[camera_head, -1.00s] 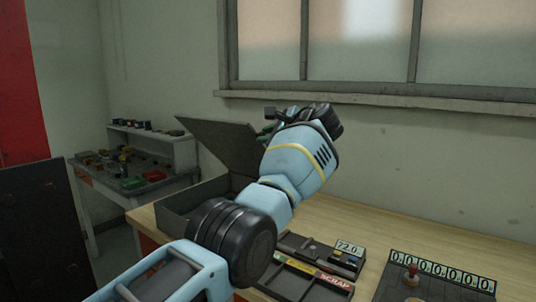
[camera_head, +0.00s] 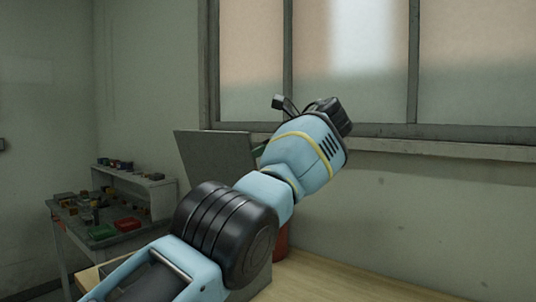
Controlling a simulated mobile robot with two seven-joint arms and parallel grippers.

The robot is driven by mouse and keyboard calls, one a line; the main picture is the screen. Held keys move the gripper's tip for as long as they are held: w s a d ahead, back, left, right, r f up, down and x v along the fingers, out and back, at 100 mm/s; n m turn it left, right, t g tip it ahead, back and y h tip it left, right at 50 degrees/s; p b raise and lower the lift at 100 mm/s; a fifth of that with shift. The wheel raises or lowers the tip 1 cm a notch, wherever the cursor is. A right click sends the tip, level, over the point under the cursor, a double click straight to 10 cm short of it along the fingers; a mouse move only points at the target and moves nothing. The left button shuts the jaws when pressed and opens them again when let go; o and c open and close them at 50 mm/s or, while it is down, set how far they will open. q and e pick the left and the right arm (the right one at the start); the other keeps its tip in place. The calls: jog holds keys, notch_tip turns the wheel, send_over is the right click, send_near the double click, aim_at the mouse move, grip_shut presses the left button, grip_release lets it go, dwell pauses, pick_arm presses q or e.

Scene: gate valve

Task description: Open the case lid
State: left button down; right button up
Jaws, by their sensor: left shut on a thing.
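The case lid (camera_head: 212,155) is a dark grey flat panel, raised and standing steeply above the table. My left gripper (camera_head: 259,150) is at the lid's right edge, shut on the lid. Its fingers are mostly hidden behind my light blue wrist. My right gripper is not in view.
A wooden table top (camera_head: 330,284) is bare at the lower right. A red object (camera_head: 281,243) shows partly behind my arm. A side bench (camera_head: 160,201) with small parts and trays stands at the left. A window and wall are behind.

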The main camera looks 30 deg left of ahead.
pick_arm(q)
jog(key=shift+w, duration=0.3)
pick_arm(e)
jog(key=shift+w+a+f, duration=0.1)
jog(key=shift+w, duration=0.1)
pick_arm(q)
jog(key=c, duration=1.3)
grip_release()
jog(key=shift+o, duration=0.2)
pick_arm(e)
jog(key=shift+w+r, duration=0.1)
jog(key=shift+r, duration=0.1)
